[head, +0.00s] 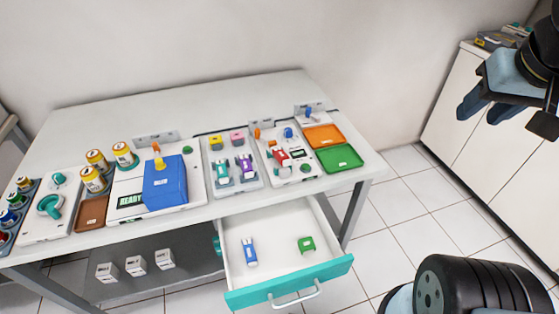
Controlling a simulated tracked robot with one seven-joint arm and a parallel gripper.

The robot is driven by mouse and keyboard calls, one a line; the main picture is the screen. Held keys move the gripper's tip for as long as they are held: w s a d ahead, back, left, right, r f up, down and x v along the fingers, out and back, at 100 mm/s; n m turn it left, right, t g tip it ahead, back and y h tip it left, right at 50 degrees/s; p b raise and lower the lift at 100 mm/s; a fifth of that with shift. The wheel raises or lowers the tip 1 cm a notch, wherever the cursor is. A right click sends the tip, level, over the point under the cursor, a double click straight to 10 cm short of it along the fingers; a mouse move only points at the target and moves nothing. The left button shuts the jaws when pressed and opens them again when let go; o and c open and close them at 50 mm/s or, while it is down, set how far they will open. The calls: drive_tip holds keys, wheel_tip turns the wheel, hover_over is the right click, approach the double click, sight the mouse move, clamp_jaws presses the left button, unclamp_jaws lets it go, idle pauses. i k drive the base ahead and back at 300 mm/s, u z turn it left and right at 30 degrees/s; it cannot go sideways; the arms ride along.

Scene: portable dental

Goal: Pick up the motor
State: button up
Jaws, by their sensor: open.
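No label lets me tell for sure which item is the motor. Small motor-like pieces show in the head view: a teal one (221,172) and a purple one (244,166) lie in a grey tray (232,187), a red one (280,158) sits on a white unit (305,177), and a blue one (249,252) lies in the open drawer (275,270). My gripper (505,115) is at the upper right, open and empty, away from the table and far from all of these.
The table (90,115) also holds a blue box (166,184) on a white panel, several cans at left, and orange (323,135) and green (340,157) trays at right. A green piece (306,245) lies in the drawer, which juts forward. White cabinets (460,115) stand at right.

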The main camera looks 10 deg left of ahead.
sight(280, 155)
drive_tip(key=u, duration=0.25)
drive_tip(key=k, duration=0.4)
drive_tip(key=u, duration=0.55)
drive_tip(key=i, duration=0.55)
drive_tip(key=u, duration=0.55)
